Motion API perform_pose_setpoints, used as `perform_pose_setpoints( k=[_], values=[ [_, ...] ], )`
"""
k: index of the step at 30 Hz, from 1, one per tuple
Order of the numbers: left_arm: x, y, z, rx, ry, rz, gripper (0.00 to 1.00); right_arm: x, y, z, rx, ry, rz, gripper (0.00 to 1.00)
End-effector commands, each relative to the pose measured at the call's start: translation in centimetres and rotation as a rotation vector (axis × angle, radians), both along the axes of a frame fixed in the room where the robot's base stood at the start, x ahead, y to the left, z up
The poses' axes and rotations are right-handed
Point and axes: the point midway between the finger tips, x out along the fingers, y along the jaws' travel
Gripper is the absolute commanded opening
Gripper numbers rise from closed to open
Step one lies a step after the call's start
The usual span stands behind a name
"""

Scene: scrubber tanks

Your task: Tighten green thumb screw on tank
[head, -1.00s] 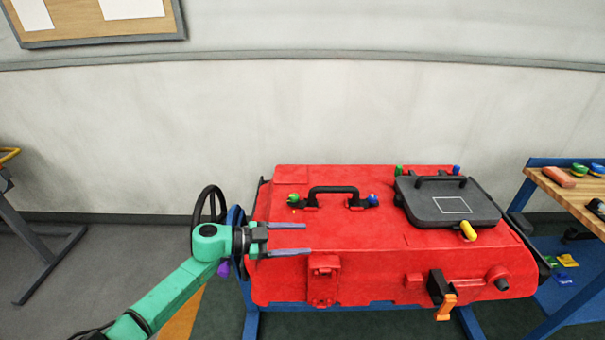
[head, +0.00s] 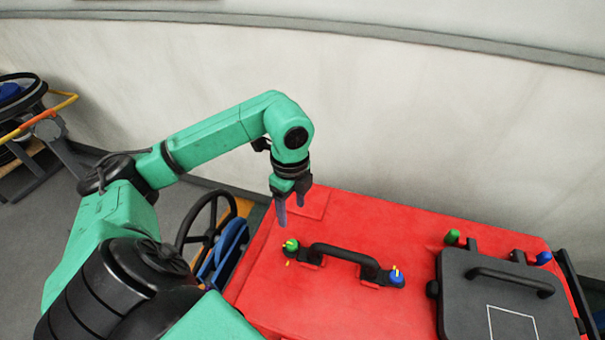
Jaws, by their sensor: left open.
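The red tank (head: 340,225) fills the lower right of the head view. A green thumb screw (head: 291,245) sits at the left end of the black handle (head: 340,254) on the tank's top, with a small yellow mark beside it. A blue thumb screw (head: 396,277) is at the handle's right end. My left gripper (head: 291,213) points down with its two fingers apart, empty, a little above and behind the green screw in the picture. I cannot tell the exact height gap. My right gripper is not in view.
A dark grey lid (head: 460,290) with its own handle lies on the tank's right, with a green knob (head: 452,237) and a blue knob (head: 543,258) at its back edge. A black spoked wheel (head: 207,232) stands left of the tank. The pale wall (head: 420,130) is behind.

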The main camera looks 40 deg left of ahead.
Motion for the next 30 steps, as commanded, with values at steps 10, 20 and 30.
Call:
perform_pose_setpoints(
  k=[10, 20, 30],
  values=[
    [-0.2, -0.1, -8.6, -0.008, 0.006, -0.001, 0.69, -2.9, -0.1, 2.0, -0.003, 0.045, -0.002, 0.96],
    [-0.2, -0.1, -13.3, -0.006, 0.002, -0.004, 0.69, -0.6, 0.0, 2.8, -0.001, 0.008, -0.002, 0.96],
    [-0.2, -0.1, -13.3, -0.006, 0.001, -0.004, 0.11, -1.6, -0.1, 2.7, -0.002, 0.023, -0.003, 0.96]
  ],
)
